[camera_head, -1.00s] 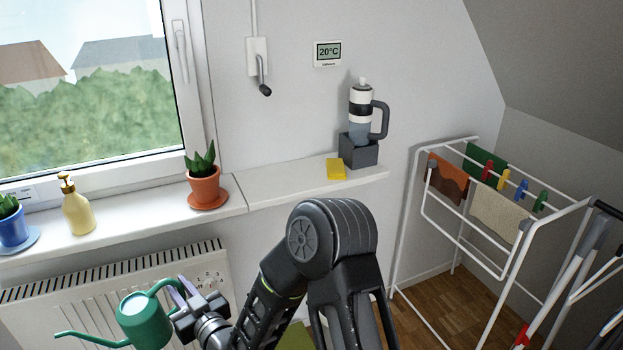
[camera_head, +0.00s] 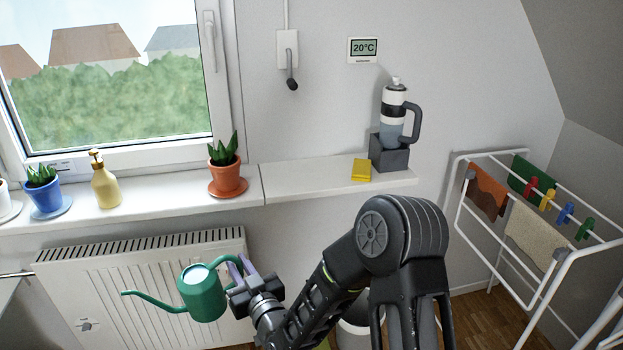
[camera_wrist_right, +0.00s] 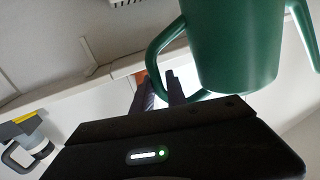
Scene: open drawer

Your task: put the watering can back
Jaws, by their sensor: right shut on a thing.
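A green watering can (camera_head: 203,293) with a long thin spout pointing left hangs in front of the radiator, below the windowsill. My right gripper (camera_head: 241,268) is shut on its handle, at the can's right side. In the right wrist view the can (camera_wrist_right: 232,45) fills the upper right, and the gripper fingers (camera_wrist_right: 160,92) are at its curved handle. The can looks roughly upright in the head view. My left gripper is not in view.
The sill (camera_head: 295,183) holds an orange potted plant (camera_head: 227,172), a yellow soap bottle (camera_head: 104,182), a blue pot (camera_head: 45,194), a yellow sponge (camera_head: 361,170) and a grey box (camera_head: 389,154) with a bottle (camera_head: 393,112). A drying rack (camera_head: 462,200) stands right; the radiator (camera_head: 150,290) is below the sill.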

